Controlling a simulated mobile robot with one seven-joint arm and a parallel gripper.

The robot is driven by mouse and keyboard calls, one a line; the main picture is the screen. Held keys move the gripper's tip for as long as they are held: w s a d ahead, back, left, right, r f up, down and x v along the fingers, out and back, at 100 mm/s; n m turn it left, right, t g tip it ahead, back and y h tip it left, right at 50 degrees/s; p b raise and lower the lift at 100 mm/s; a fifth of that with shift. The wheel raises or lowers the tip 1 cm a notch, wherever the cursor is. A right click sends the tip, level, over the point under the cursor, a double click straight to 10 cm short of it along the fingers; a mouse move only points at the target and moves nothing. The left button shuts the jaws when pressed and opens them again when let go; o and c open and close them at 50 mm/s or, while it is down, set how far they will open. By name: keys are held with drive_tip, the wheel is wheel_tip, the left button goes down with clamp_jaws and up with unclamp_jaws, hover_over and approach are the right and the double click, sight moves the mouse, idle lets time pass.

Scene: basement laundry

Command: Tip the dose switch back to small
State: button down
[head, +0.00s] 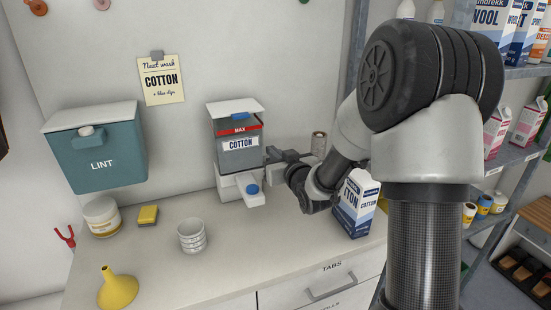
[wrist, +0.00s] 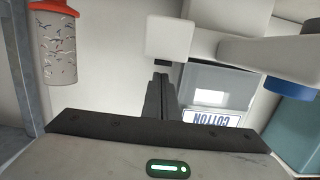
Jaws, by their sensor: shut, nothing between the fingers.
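The dispenser (head: 239,158) stands against the wall, with a clear hopper labelled COTTON, a red MAX band and a white base. A blue knob (head: 252,189) sits on its white front arm; the knob also shows in the wrist view (wrist: 292,88). My gripper (head: 270,154) is at the dispenser's right side, shut and empty. In the wrist view its dark fingers (wrist: 160,90) point at a white block (wrist: 170,38) with a small dark piece under it. I cannot tell whether that piece is the dose switch, or whether the fingers touch it.
A COTTON carton (head: 355,204) stands right of the dispenser, close under my arm. A ribbed cup (head: 192,236), yellow sponge (head: 148,215) and yellow funnel (head: 118,289) are on the counter to the left. The front middle counter is clear.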

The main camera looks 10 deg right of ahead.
drive_tip(key=r, duration=0.3)
drive_tip(key=shift+w+a+p, duration=0.15)
drive_tip(key=shift+w+p, duration=0.05)
drive_tip(key=shift+p, duration=0.2)
drive_tip(key=r+v, duration=0.1)
drive_tip(key=v, duration=0.9)
drive_tip(key=shift+w+r, duration=0.15)
drive_tip(key=s+r+m+g+h+p, duration=0.2)
drive_tip(key=s+g, duration=0.8)
drive_tip(key=s, duration=2.1)
wheel_tip(320, 180, up, 13)
drive_tip(key=h+p, duration=0.1)
drive_tip(key=p, duration=1.1)
drive_tip(key=shift+w+r+p, duration=0.15)
drive_tip(key=shift+w+p, duration=0.15)
drive_tip(key=shift+p, duration=0.05)
